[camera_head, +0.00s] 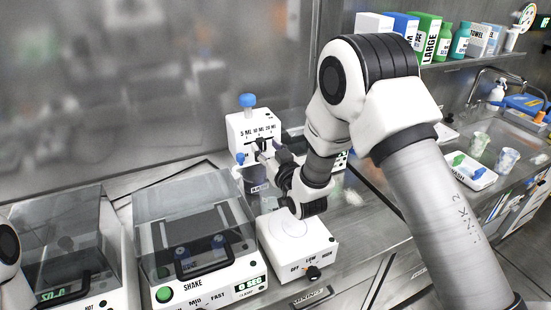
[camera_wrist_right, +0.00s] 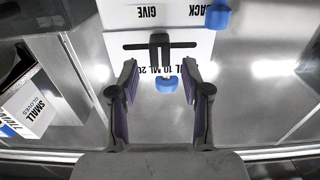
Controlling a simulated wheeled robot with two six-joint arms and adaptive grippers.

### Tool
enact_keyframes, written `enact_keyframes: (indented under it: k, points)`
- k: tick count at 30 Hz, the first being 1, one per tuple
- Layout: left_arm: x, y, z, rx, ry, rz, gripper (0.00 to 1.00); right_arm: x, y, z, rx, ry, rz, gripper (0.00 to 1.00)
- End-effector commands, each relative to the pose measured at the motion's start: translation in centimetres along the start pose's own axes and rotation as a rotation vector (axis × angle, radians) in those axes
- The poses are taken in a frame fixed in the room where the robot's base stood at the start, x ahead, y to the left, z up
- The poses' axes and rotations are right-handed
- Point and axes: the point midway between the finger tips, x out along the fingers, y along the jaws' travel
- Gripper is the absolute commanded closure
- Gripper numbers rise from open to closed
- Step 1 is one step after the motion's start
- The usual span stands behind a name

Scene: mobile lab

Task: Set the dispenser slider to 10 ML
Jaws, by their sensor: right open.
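The dispenser (camera_head: 240,126) is a white box on the back of the counter, with 5 ML, 10 ML and 20 ML printed on its front. In the right wrist view its white face (camera_wrist_right: 190,50) fills the top middle, with a black slider (camera_wrist_right: 159,46) near the middle of a dark horizontal slot. The ML labels below it are partly hidden by the fingers. My right gripper (camera_wrist_right: 159,76) is open, its fingers apart on either side below the slider, not visibly touching it. In the head view my right arm partly covers the dispenser's lower front. My left gripper is out of view.
A blue knob (camera_head: 247,100) tops the dispenser. A lidded shaker (camera_head: 190,235) and a white hotplate-like device (camera_head: 290,240) stand in front. Boxes and bottles line a shelf at the upper right.

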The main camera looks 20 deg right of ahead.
Motion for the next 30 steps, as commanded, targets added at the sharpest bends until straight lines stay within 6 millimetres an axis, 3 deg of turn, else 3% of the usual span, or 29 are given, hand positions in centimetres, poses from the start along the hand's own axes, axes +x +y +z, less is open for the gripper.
enact_keyframes:
  k: [6,12,30]
  points:
    - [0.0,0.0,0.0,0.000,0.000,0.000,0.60,-5.7,0.1,0.1,0.001,-0.004,0.001,0.52]
    - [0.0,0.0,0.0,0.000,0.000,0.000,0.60,-8.9,0.1,0.1,0.001,-0.002,0.000,0.52]
    - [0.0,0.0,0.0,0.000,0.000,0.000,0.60,-9.2,0.1,0.0,0.001,0.000,0.000,0.52]
